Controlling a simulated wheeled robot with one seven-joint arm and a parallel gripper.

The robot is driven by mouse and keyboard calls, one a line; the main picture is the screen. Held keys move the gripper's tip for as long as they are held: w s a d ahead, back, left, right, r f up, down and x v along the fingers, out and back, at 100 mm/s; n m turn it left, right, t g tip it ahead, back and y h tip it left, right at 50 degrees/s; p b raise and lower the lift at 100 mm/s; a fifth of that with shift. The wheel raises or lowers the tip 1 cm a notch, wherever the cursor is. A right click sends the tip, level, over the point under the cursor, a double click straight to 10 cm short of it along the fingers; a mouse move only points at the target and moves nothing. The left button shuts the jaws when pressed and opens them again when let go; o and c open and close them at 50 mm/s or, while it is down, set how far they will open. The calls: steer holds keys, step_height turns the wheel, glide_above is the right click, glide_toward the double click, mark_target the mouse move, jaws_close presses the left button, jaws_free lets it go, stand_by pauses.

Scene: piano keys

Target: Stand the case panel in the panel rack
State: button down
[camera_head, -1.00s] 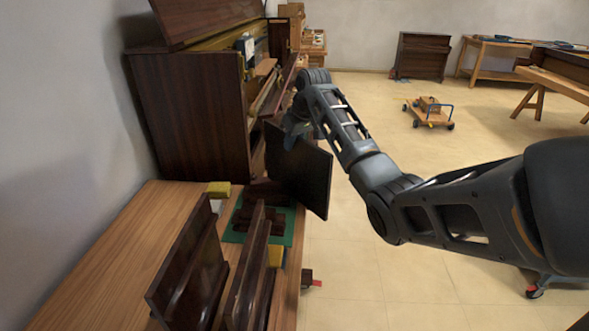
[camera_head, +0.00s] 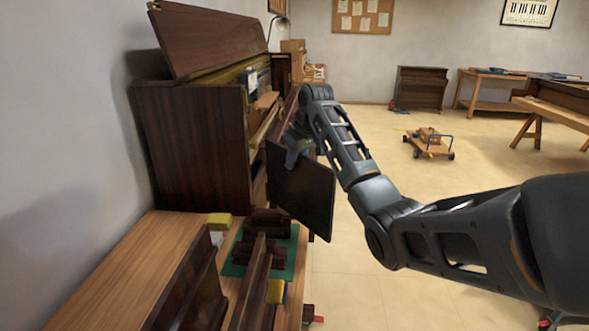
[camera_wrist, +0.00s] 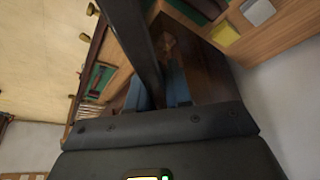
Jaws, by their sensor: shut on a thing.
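The case panel (camera_head: 303,194) is a flat dark board. It hangs tilted in front of the upright piano, to the right of the bench. My gripper (camera_head: 299,146) is shut on its upper left edge. In the wrist view the panel (camera_wrist: 137,45) runs away from my gripper (camera_wrist: 158,98) as a dark narrow strip seen edge-on. The panel rack (camera_head: 255,275) on the bench looks to be the dark upright boards at the near end, with a gap between them. The lower part of the rack is cut off by the picture's edge.

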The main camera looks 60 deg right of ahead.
steer(key=s+d+r+b, duration=0.2)
steer(key=s+d+r, duration=0.5)
steer(key=s+d, duration=0.1)
steer(key=shift+s, duration=0.15)
steer(key=shift+s+f, duration=0.1)
